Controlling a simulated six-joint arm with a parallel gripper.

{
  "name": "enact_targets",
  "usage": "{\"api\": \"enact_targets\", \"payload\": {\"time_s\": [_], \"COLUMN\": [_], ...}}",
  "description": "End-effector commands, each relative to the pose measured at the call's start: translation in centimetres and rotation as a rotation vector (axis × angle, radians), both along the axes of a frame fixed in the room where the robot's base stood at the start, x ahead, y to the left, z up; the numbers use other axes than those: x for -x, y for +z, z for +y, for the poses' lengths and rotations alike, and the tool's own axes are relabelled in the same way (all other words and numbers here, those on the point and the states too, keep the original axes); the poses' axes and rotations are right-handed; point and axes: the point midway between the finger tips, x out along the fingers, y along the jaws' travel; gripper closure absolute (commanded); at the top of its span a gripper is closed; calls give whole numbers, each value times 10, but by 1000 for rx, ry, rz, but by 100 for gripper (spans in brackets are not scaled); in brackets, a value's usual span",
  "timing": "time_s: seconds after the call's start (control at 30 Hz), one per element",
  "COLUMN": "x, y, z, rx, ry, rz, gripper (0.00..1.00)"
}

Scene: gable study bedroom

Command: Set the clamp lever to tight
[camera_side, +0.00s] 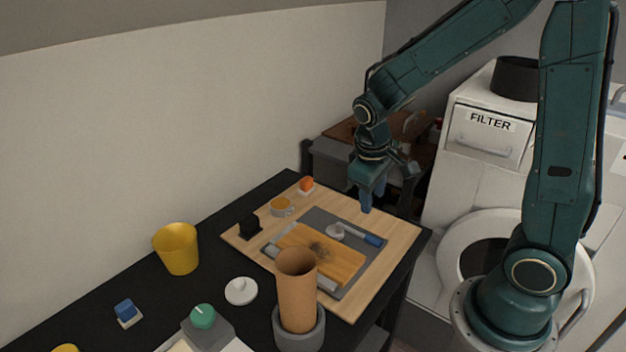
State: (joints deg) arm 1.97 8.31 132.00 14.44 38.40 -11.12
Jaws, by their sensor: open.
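The clamp lever (356,236) is a pale arm with a blue grip at its right end and a round light hub at its left end. It lies over a dark grey plate (345,291) on a light wooden board (401,233). An orange-brown wood block (340,264) with a dark smudge sits on the plate, with grey bars along its edges. My gripper (371,204) has blue fingers pointing down. It is open and empty, apart from the lever and above the far right part of the board. No tight or loose marking is legible.
A tall brown cylinder in a grey holder (298,330) stands at the board's near edge. A yellow cup (177,250), white lidded disc (240,291), black block (249,224), small orange-and-white block (306,185) and orange-topped ring (282,207) stand around. A white FILTER machine (490,135) is right.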

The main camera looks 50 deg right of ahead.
Motion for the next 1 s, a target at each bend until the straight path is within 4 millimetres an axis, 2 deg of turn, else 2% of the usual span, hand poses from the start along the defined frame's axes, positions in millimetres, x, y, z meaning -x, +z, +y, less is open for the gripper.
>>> {"api": "enact_targets", "payload": {"time_s": [0.27, 1.0], "x": [0, 1], "y": [-16, -97], "z": [-3, -19], "rx": [0, -1], "ry": [-2, -2], "rz": [3, 5], "gripper": [59, 59]}}
